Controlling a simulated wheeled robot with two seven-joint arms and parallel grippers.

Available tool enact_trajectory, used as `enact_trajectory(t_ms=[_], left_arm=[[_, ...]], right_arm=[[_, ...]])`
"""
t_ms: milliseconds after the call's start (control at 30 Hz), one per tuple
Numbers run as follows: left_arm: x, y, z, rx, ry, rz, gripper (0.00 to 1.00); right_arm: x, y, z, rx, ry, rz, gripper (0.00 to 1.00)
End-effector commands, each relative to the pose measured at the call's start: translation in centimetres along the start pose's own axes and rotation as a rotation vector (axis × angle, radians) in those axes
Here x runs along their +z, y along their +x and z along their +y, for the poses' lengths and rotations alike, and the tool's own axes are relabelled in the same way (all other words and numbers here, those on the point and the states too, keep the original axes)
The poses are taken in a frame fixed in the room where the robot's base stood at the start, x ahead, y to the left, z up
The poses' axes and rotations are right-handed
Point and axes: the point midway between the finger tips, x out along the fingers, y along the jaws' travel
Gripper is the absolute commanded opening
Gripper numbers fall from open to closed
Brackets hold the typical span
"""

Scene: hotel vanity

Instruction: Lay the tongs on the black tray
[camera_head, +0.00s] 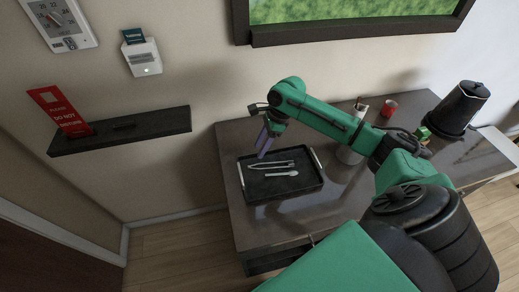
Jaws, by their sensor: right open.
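The black tray (307,189) lies on the dark vanity top, with a light handle strip on its left and right sides. A long, thin silver utensil that looks like the tongs (270,165) lies flat inside the tray, towards its far side. My right gripper (264,151) is over the tray's far left edge, with its purple fingers pointing down. It is open, and I see nothing between its fingers. The fingertips appear just above and beside the tongs' left part; the exact gap cannot be told. My left gripper is out of view.
A small silver spoon-like utensil (281,174) lies in the tray in front of the tongs. A black wall shelf (122,130) holds a red sign (58,110).

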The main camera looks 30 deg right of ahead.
Motion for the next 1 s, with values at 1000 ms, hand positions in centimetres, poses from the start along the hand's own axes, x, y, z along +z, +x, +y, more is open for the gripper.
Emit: enact_trajectory(t_ms=[1000], left_arm=[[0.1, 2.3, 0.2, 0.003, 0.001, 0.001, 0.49]], right_arm=[[0.0, -10.5, 0.0, 0.001, -0.001, 0.000, 0.47]])
